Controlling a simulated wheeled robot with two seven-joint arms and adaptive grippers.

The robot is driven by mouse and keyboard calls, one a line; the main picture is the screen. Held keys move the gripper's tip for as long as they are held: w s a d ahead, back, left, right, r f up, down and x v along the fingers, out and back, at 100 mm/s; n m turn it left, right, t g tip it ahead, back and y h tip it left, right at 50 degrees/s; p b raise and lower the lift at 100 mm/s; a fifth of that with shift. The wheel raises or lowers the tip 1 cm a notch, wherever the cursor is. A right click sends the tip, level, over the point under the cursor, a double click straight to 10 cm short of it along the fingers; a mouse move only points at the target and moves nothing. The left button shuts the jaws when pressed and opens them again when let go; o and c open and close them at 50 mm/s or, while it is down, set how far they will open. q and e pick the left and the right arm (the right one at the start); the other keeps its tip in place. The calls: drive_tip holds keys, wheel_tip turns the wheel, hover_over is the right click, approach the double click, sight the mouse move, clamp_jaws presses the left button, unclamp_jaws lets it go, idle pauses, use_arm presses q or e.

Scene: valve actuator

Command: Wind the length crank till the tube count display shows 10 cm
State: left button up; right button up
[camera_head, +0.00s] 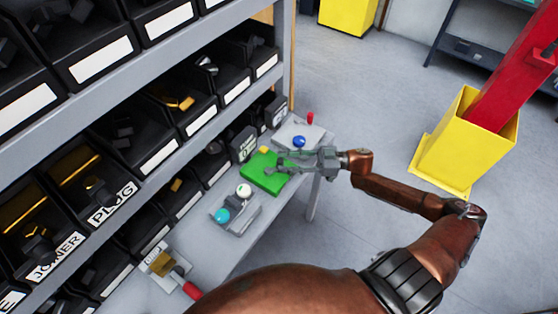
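My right gripper (277,163) reaches in from the right over the bench, its two grey fingers apart, above or beside a green block (261,174). I cannot tell whether it touches the block. Beyond it, a light plate at the bench's far end carries a red upright handle (310,118) and a blue knob (299,141). Another red handle (192,291) is at the near end. I cannot tell which is the length crank. A dark box with a white label (243,144) stands behind the green block; its text is too small to read. My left gripper is out of view.
A grey unit with a white knob (244,190) and a cyan knob (222,215) sits on the bench. Shelves of black bins (140,150) rise along the left. A yellow base (462,145) with a red column stands on open floor at right.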

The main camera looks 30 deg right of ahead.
drive_tip(key=shift+w+a, duration=0.25)
drive_tip(key=shift+a, duration=0.2)
drive_tip(key=shift+w+a, duration=0.15)
drive_tip(key=shift+a, duration=0.1)
drive_tip(key=shift+w+a, duration=0.1)
drive_tip(key=shift+a, duration=0.05)
drive_tip(key=shift+c, duration=0.2)
drive_tip(key=c, duration=0.8)
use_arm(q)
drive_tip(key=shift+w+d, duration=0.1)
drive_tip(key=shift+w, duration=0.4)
use_arm(e)
clamp_jaws()
